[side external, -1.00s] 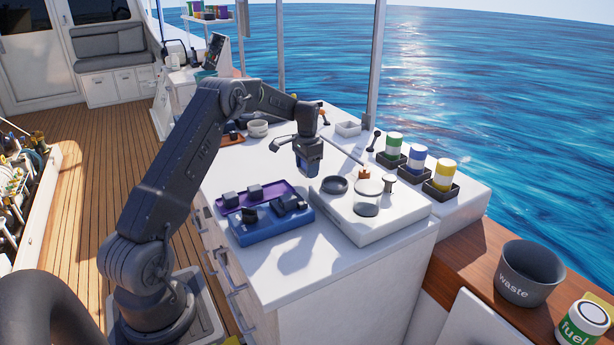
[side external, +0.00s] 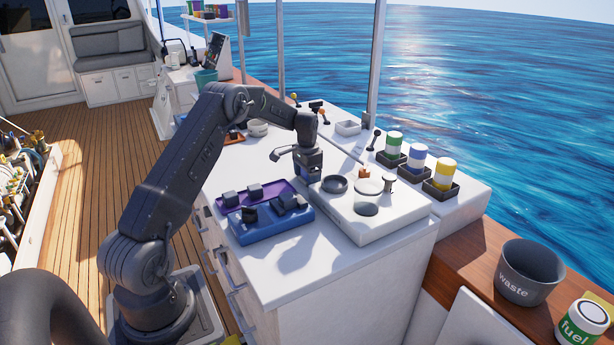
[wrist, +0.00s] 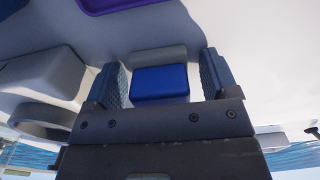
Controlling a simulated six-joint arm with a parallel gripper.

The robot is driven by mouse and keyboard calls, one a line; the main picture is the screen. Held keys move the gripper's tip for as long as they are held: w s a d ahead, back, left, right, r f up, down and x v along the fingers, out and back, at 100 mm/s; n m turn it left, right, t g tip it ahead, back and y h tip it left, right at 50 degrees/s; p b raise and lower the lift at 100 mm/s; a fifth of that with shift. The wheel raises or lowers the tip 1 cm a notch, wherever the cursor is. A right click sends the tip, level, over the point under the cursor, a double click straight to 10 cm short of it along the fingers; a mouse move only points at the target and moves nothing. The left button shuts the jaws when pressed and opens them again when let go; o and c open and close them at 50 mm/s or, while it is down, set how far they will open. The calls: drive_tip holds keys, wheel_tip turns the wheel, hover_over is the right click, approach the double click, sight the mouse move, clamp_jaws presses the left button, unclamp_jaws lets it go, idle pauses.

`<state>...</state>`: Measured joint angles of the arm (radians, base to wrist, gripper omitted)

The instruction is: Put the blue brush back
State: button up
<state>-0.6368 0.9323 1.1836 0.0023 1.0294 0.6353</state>
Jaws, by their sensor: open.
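A blue block with a grey part behind it, seemingly the blue brush (wrist: 160,82), lies between my two fingers in the wrist view. My gripper (wrist: 162,78) is open around it, with a gap on each side. In the side view my gripper (side external: 309,174) is low over the white counter, between the trays and the white board. The brush is mostly hidden there by my gripper. The blue tray (side external: 262,235) stands nearer the front with dark grey brush-like pieces in it. The purple tray (side external: 232,209) behind it holds similar grey pieces.
A white board (side external: 352,226) with a dark ring (side external: 335,184) stands close to the right of my gripper. Green, blue and yellow-banded cans (side external: 441,175) line the right side. A waste bin (side external: 530,273) is at the front right. The counter's front is clear.

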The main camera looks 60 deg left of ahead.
wheel_tip(320, 180, up, 12)
drive_tip(key=shift+r, duration=0.1)
drive_tip(key=s+d+r+t, duration=0.1)
drive_tip(key=s+d+r, duration=0.2)
drive_tip(key=d+r, duration=0.3)
drive_tip(key=s+d+r+t+y, duration=0.1)
drive_tip(key=s+d+r, duration=0.2)
drive_tip(key=d, duration=0.5)
drive_tip(key=s+d+r+t, duration=0.1)
drive_tip(key=s+d+r, duration=0.2)
drive_tip(key=d+r, duration=0.35)
drive_tip(key=s+d+f+t, duration=0.1)
drive_tip(key=s+d+f, duration=0.2)
drive_tip(key=s+d, duration=0.4)
drive_tip(key=s+d+f+t+h, duration=0.1)
drive_tip(key=s+d+f, duration=0.2)
drive_tip(key=s+d, duration=0.4)
drive_tip(key=s, duration=0.4)
drive_tip(key=shift+s+t, duration=0.3)
drive_tip(key=shift+s, duration=0.05)
